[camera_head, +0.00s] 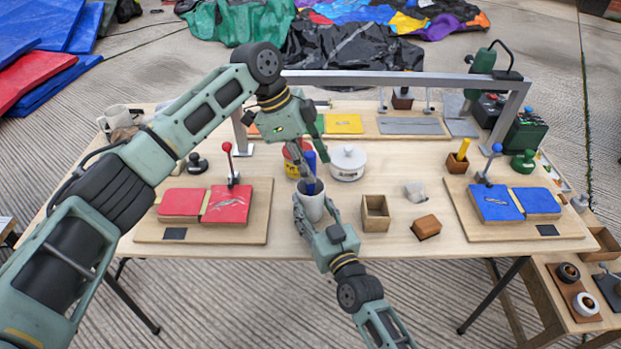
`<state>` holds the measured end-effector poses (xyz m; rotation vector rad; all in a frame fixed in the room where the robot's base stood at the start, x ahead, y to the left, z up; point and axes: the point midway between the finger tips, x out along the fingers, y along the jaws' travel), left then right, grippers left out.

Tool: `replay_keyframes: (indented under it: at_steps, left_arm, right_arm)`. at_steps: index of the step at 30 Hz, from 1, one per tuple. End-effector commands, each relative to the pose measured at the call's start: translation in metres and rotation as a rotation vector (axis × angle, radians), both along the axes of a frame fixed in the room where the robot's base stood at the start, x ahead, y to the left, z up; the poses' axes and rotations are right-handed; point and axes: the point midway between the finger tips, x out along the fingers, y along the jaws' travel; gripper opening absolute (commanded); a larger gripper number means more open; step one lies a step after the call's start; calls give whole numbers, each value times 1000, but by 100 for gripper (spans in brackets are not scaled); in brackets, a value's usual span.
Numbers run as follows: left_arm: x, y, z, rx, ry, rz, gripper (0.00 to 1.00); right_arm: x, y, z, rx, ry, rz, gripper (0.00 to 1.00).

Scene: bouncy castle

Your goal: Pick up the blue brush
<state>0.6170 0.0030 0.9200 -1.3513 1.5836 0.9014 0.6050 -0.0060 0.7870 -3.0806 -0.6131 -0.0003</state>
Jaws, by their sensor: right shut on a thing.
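The blue brush (310,163) stands upright in a grey cup (312,207) near the middle of the table, its blue upper part showing above the rim. My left gripper (308,172) reaches down from above right at the brush. Its fingers overlap the brush in the picture, and I cannot tell whether they close on it. My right gripper (315,212) comes from the front, with its fingers on both sides of the cup, and is shut on it. The lower part of the brush is hidden inside the cup.
A white lidded pot (347,162) stands close behind right. An open wooden box (376,214) and a brown block (426,227) lie to the right. Red pads (227,205) are at left, blue pads (497,203) at right. A metal frame (400,78) spans the back.

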Motion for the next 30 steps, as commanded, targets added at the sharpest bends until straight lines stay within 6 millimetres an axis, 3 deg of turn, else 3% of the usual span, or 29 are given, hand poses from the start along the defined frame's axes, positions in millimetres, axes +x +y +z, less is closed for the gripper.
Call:
replay_keyframes:
  at_steps: [8,21,30]
  left_arm:
    - [0,-2,-5,1,0,0,37]
    - [0,-2,-4,1,0,0,0]
    - [0,-2,-2,0,-1,-1,0]
  right_arm:
    - [0,0,-1,-2,2,0,17]
    - [0,0,-1,-2,2,0,17]
    - [0,0,-1,-2,2,0,17]
